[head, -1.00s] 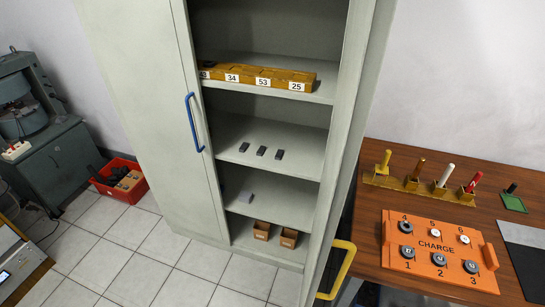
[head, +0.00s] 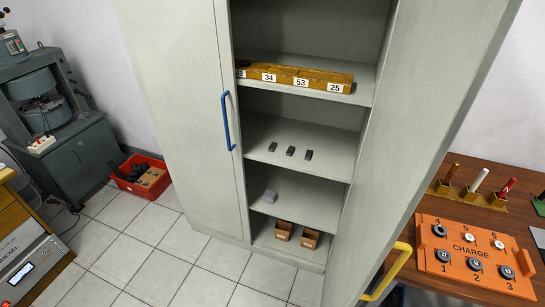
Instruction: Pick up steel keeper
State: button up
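Three small dark grey blocks (head: 291,151) lie in a row on the middle shelf of the open cabinet. A lighter grey block (head: 270,197) sits at the left of the shelf below. I cannot tell from this view which of these, if any, is the steel keeper. My gripper is not in view.
The cabinet's left door (head: 180,120) has a blue handle; the right door (head: 430,120), with a yellow handle (head: 387,272), stands open before the wooden table (head: 500,219). An orange CHARGE board (head: 450,270) lies there. A red bin (head: 163,181) is on the floor, left. Floor before the cabinet is clear.

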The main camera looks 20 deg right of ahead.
aim_at(309, 152)
jog(key=i+j+u, duration=0.2)
jog(key=j+u, duration=0.25)
jog(key=i+j+u, duration=0.2)
jog(key=u, duration=0.3)
jog(key=i+j+u, duration=0.15)
jog(key=i+u, duration=0.15)
jog(key=u, duration=0.15)
jog(key=i+j+u, duration=0.15)
jog(key=i+u, duration=0.15)
jog(key=i, duration=0.4)
jog(key=i+z, duration=0.8)
jog(key=z, duration=0.2)
jog(key=i+l+z, duration=0.2)
jog(key=z, duration=0.25)
jog(key=i+z, duration=0.6)
jog(key=z, duration=0.25)
jog(key=i+z, duration=0.3)
jog(key=z, duration=0.15)
jog(key=i, duration=0.25)
jog(key=j+z, duration=0.05)
